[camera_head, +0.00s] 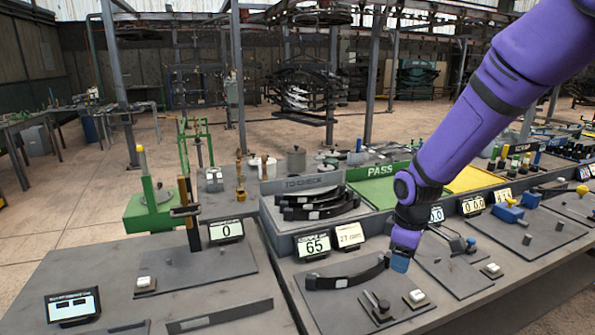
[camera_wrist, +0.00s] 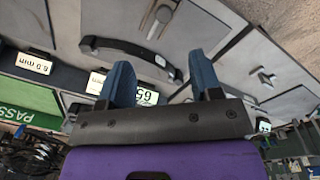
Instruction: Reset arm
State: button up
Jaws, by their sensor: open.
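My gripper (camera_head: 401,262) points down over the front bench in the head view, at the end of my purple arm. In the wrist view its two blue fingers (camera_wrist: 162,66) are spread apart, with nothing held between them. A dark curved leaf spring (camera_head: 345,279) lies on a grey plate just left of my gripper. It also shows in the wrist view (camera_wrist: 132,50), beyond the fingertips. Its right end is close to my gripper in the head view; I cannot tell whether they touch.
A grey TO CHECK tray (camera_head: 301,184) holds several stacked springs. A green PASS tray (camera_head: 376,171) stands behind my arm, with a yellow surface (camera_head: 470,180) to its right. A display reading 65 (camera_head: 313,245) stands behind the spring.

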jog(key=s+d+r+m+t, duration=0.1)
jog(key=s+d+r+m, duration=0.15)
jog(key=s+r, duration=0.4)
jog(key=s+d+r+m+t, duration=0.1)
jog(key=s+r+m, duration=0.25)
jog(key=r, duration=0.55)
jog(key=s+d+r+m+t, duration=0.1)
jog(key=s+r+m, duration=0.4)
jog(key=s, duration=0.9)
notch_tip(320, 180, up, 2)
jog(key=shift+s+r+t, duration=0.15)
jog(key=shift+t, duration=0.55)
